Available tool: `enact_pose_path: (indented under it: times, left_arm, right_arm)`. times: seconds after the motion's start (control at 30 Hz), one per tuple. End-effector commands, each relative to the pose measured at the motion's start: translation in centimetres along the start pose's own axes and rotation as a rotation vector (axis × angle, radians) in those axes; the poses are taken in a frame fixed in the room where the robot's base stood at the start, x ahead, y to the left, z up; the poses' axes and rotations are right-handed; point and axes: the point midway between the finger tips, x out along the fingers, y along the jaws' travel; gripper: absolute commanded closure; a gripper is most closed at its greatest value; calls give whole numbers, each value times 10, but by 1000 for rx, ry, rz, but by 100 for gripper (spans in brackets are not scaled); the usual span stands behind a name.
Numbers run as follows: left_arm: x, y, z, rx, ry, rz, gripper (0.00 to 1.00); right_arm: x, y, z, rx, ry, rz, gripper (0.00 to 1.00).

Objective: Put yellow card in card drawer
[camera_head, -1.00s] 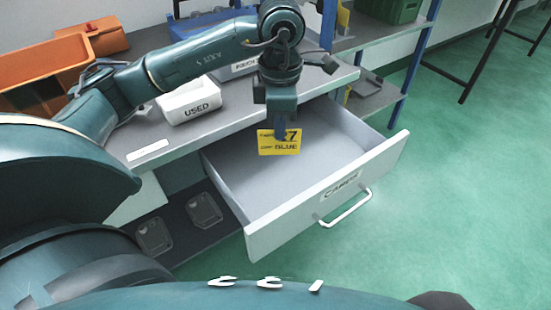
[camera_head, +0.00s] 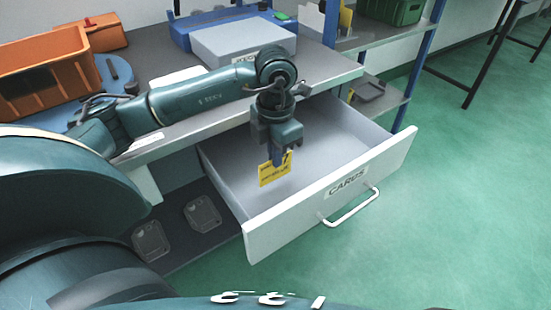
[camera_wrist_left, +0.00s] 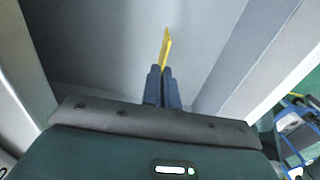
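The yellow card (camera_head: 268,174) hangs from my left gripper (camera_head: 279,160), which is shut on it. In the left wrist view the card shows edge-on (camera_wrist_left: 166,45) between the fingertips of the left gripper (camera_wrist_left: 163,75). The card drawer (camera_head: 330,219) is pulled open, with a CARDS label and a white handle on its front. The gripper and card are over or inside the drawer's open interior, towards its left side. I cannot tell whether the card touches the drawer floor. The drawer looks empty otherwise. My right gripper is not in view.
The bench top (camera_head: 222,117) lies above and behind the drawer. It bears a grey box (camera_head: 243,42), an orange bin (camera_head: 45,75) and a white container partly hidden by my arm. A lower shelf (camera_head: 180,238) holds two clear parts.

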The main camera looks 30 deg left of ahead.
Motion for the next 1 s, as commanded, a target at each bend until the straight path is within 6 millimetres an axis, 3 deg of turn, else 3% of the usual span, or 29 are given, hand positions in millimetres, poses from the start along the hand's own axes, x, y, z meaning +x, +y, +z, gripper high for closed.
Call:
enact_pose_path:
  times: [0.1,0.47,0.73,1.0]
  left_arm:
    - [16,0,0,-1,1,-1,100]
    - [20,0,0,0,0,0,100]
    - [18,0,0,0,0,0,77]
    - [16,0,0,0,0,0,77]
  right_arm:
    - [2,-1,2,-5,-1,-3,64]
    - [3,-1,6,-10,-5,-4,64]
    - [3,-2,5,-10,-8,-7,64]
    - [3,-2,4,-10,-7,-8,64]
